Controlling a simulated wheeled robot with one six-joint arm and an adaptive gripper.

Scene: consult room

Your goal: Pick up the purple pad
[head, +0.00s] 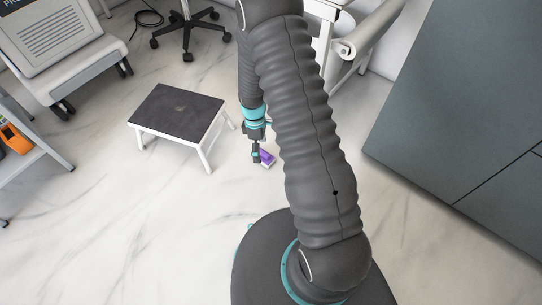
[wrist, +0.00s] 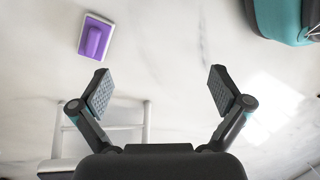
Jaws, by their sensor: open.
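The purple pad (head: 267,158) lies on the pale marble floor to the right of a low step stool. In the wrist view the pad (wrist: 95,40) is a purple block with a raised grip on a white base, at the upper left. My gripper (head: 257,158) points down beside it in the head view, and appears to overlap its left edge there. In the wrist view my gripper (wrist: 158,90) is open and empty, with bare floor between its fingers. The pad lies beyond the left finger, outside the jaws.
The step stool (head: 178,108) has a dark top and white legs; its legs (wrist: 140,128) show behind the left finger in the wrist view. A wheeled chair base (head: 186,27) stands at the back. Grey cabinets (head: 470,120) fill the right. The floor in front of the stool is clear.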

